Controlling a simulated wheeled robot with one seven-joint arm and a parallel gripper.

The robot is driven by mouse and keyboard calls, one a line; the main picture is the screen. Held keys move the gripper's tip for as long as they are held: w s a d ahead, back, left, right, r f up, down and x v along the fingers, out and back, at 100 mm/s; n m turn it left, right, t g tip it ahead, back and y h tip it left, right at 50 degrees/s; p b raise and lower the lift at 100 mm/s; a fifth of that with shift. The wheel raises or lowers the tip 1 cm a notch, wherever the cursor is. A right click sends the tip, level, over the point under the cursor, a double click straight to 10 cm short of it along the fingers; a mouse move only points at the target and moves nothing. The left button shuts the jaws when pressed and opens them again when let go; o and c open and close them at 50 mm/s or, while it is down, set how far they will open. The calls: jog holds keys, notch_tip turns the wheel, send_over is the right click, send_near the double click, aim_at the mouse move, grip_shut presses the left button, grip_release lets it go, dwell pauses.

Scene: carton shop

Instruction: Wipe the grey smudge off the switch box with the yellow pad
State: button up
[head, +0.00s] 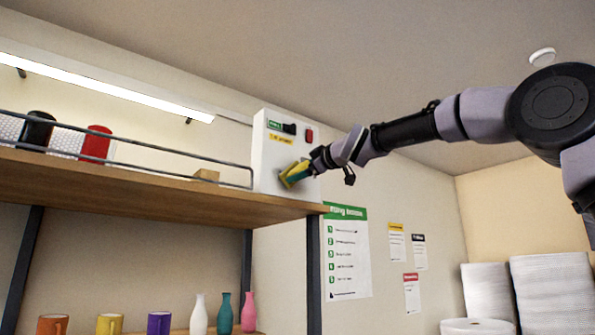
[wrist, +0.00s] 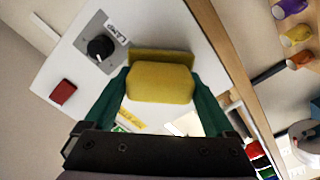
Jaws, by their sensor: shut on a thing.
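The white switch box (head: 270,150) stands at the right end of the shelf. It also fills much of the wrist view (wrist: 150,30), with a black knob (wrist: 100,47) and a red button (wrist: 63,92). My gripper (head: 303,171) is at the lower part of the box's front. Its teal fingers are shut on the yellow pad (wrist: 160,82), which also shows in the head view (head: 288,180). The pad is against or very close to the box face; I cannot tell if it touches. I cannot make out the grey smudge; the pad may cover it.
The wooden shelf (head: 130,190) has a metal guard rail (head: 150,152) in front of a black roll (head: 37,130) and a red roll (head: 96,143). Mugs and vases stand on a lower shelf. A green-headed poster (head: 346,250) hangs below right of the box.

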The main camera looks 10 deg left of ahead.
jog(key=shift+s+a, duration=1.25)
jog(key=shift+s, duration=0.2)
jog(key=shift+s+a, duration=1.25)
jog(key=shift+s, duration=0.2)
jog(key=shift+d, duration=0.1)
jog(key=shift+v, duration=2.95)
jog(key=shift+v, duration=1.5)
